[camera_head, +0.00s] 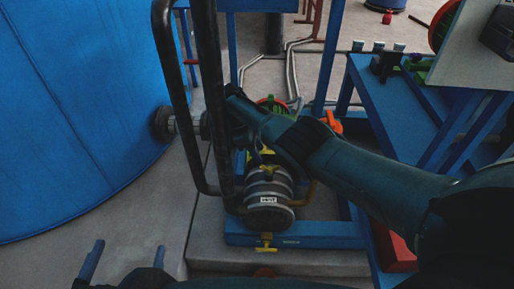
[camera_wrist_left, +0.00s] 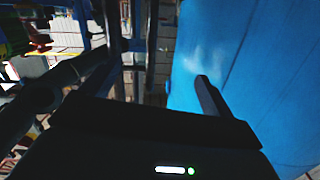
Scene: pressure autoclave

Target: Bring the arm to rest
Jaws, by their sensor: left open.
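My left gripper (camera_head: 125,252) shows at the bottom left of the head view, low over the grey floor. Its two fingers stand apart with nothing between them. In the left wrist view its fingers (camera_wrist_left: 140,92) are also spread and empty, with the blue tank behind the right-hand one. My right arm (camera_head: 370,185) reaches in from the right across the blue frame, above the vent vessel (camera_head: 268,190). Its far end lies close to the black pipes, where its fingers cannot be made out.
A big blue tank (camera_head: 75,110) fills the left side. Tall black bent pipes (camera_head: 211,100) stand beside it. A blue bench (camera_head: 395,105) is at the right, with a red box (camera_head: 393,250) low down. Bare floor (camera_head: 130,220) lies between tank and frame.

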